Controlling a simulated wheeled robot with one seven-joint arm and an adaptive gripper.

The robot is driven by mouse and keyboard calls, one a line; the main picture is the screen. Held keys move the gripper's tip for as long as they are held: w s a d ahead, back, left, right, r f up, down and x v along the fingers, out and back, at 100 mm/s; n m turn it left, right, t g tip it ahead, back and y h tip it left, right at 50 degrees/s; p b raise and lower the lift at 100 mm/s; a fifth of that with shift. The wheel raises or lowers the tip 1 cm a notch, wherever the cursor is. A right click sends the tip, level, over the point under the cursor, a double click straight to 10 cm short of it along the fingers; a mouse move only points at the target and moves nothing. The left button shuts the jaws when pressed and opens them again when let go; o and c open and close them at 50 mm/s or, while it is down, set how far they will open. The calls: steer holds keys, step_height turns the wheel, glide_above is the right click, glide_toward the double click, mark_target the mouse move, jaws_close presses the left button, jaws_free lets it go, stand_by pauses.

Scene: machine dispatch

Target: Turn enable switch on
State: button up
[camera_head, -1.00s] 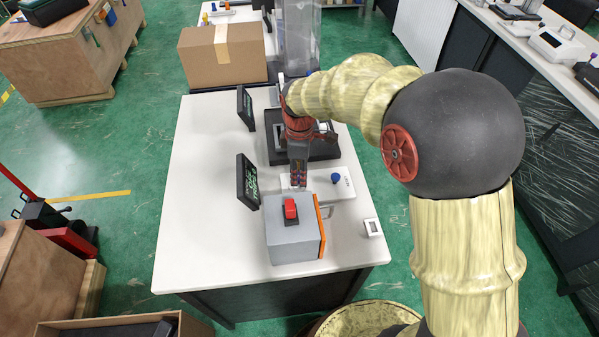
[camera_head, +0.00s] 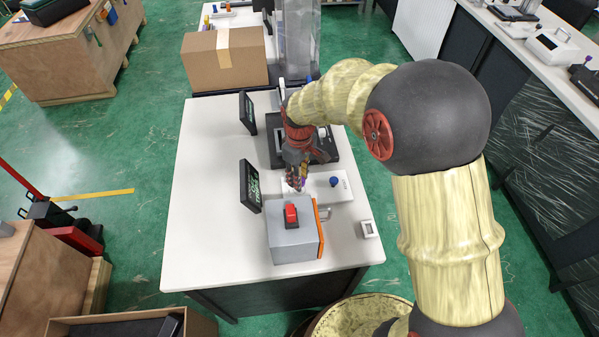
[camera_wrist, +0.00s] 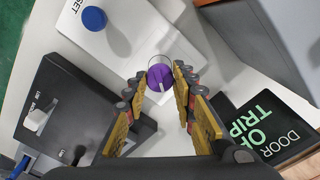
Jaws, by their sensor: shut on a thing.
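A round purple knob with a pale line across it, likely the enable switch (camera_wrist: 160,77), sits between my fingertips in the wrist view. It is on the white panel (camera_wrist: 130,40), which also carries a blue button (camera_wrist: 94,18) marked RESET. My gripper (camera_wrist: 161,82) is shut on the knob, with a yellow-padded finger on each side. In the head view my gripper (camera_head: 296,183) reaches down to the left end of the white panel (camera_head: 341,194), and the knob is mostly hidden there. Any on or off marking is hidden.
A grey box with a red switch (camera_head: 291,215) stands just in front of the panel. A dark display (camera_head: 249,187) stands to the left, reading DOOR and TRIP in the wrist view. A black device with a white switch (camera_wrist: 37,119) lies behind. The white table's (camera_head: 215,230) left side is clear.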

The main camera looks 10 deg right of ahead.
steer(key=m+p, duration=0.3)
steer(key=m, duration=0.2)
steer(key=shift+r+m, duration=0.1)
steer(key=shift+m, duration=0.2)
steer(key=m+p, duration=0.2)
steer(key=m, duration=0.3)
steer(key=shift+m, duration=0.3)
steer(key=o, duration=1.1)
steer(key=shift+o, duration=0.3)
step_height(320, 180, up, 12)
stand_by(0.4)
